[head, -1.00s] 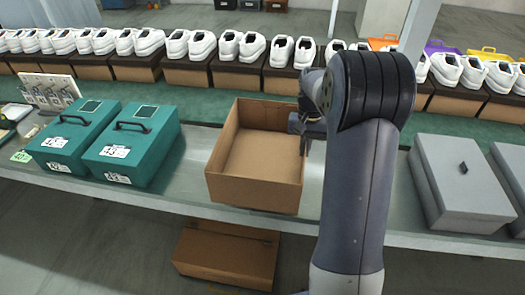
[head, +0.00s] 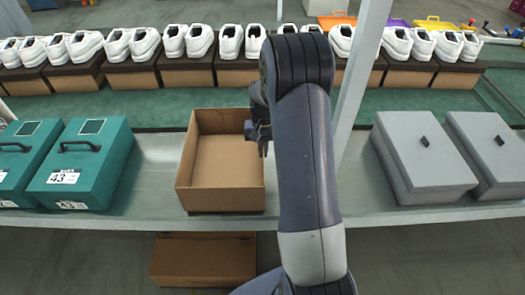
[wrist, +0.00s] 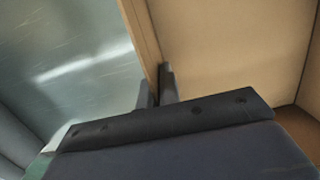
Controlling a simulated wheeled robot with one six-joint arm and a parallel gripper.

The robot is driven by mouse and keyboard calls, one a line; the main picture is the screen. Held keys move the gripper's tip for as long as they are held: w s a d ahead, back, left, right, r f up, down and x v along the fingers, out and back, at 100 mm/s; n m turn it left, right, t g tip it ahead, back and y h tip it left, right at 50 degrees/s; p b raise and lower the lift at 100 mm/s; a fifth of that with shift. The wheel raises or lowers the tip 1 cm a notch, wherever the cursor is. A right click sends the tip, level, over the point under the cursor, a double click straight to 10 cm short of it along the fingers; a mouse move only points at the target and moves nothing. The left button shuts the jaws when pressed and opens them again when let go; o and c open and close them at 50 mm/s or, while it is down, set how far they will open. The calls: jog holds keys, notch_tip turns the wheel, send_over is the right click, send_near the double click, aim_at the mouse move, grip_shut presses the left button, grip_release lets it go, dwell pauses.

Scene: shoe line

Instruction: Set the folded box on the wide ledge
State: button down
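The folded box (head: 222,202), an open, empty brown cardboard box, is upright at the middle of the head view, over the grey ledge (head: 152,185). I cannot tell whether its base touches the ledge; a dark strip shows under its front edge. My gripper (head: 262,138) is at its right wall. In the wrist view the two fingers of my gripper (wrist: 157,88) are on either side of the box's thin wall (wrist: 146,40), closed on it. The box's inside fills the right of that view. My arm hides part of the ledge to the right.
Teal lidded boxes (head: 82,165) stand on the ledge to the left, grey lidded boxes (head: 425,158) to the right. A post (head: 362,75) rises behind my arm. White shoes (head: 230,42) line a row at the back. Another cardboard box (head: 203,260) is below the ledge.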

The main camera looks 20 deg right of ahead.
jog(key=shift+f, duration=0.55)
jog(key=shift+f, duration=0.15)
jog(key=c, duration=1.6)
grip_release()
jog(key=shift+c, duration=0.2)
jog(key=r, duration=0.4)
jog(key=w+r, duration=0.1)
jog(key=r, duration=0.3)
jog(key=r+b, duration=0.1)
jog(key=r, duration=0.3)
jog(key=shift+w+d+r, duration=0.15)
jog(key=shift+d+r, duration=0.05)
jog(key=shift+d, duration=0.1)
jog(key=shift+f, duration=0.1)
